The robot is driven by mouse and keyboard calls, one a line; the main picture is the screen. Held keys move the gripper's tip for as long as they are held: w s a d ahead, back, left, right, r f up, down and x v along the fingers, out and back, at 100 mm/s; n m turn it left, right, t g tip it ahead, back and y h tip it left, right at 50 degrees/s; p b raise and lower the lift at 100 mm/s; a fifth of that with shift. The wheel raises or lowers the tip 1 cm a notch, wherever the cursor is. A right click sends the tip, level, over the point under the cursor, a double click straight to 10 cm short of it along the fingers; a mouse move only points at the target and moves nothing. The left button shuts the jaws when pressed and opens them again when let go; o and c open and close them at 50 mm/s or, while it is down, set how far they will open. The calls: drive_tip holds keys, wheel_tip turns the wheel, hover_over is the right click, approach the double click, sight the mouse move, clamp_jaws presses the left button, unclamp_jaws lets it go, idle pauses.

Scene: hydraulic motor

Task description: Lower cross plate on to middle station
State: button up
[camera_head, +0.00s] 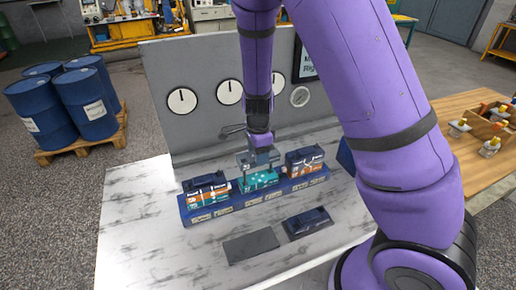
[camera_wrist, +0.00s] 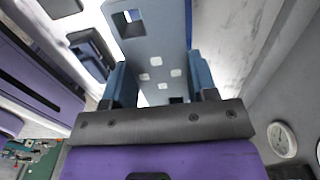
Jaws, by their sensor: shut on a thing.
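The long blue rack (camera_head: 222,209) stands on the marble-topped table and has three stations in a row. In the head view my gripper (camera_head: 258,166) is over the middle station, pointing down. In the wrist view a blue-grey plate (camera_wrist: 150,50) with a square hole and several pale square marks lies between my fingers (camera_wrist: 160,85); I take it as the cross plate, and my gripper is shut on it. A teal block with white markings (camera_head: 259,181) shows directly below the fingers at the middle station. Whether the plate touches the station cannot be told.
Blocks with dark tops and orange sides stand at the left (camera_head: 208,191) and right (camera_head: 304,161) stations, close beside the middle one. A dark block (camera_head: 308,222) and a flat dark pad (camera_head: 250,246) lie in front. A grey panel with dials (camera_head: 205,125) rises behind.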

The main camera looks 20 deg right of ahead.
sight(258, 177)
drive_tip(key=shift+f, duration=3.05)
drive_tip(key=shift+f, duration=0.65)
drive_tip(key=o, duration=1.4)
drive_tip(key=shift+r, duration=0.1)
wheel_tip(258, 177, up, 11)
drive_tip(key=shift+f, duration=0.2)
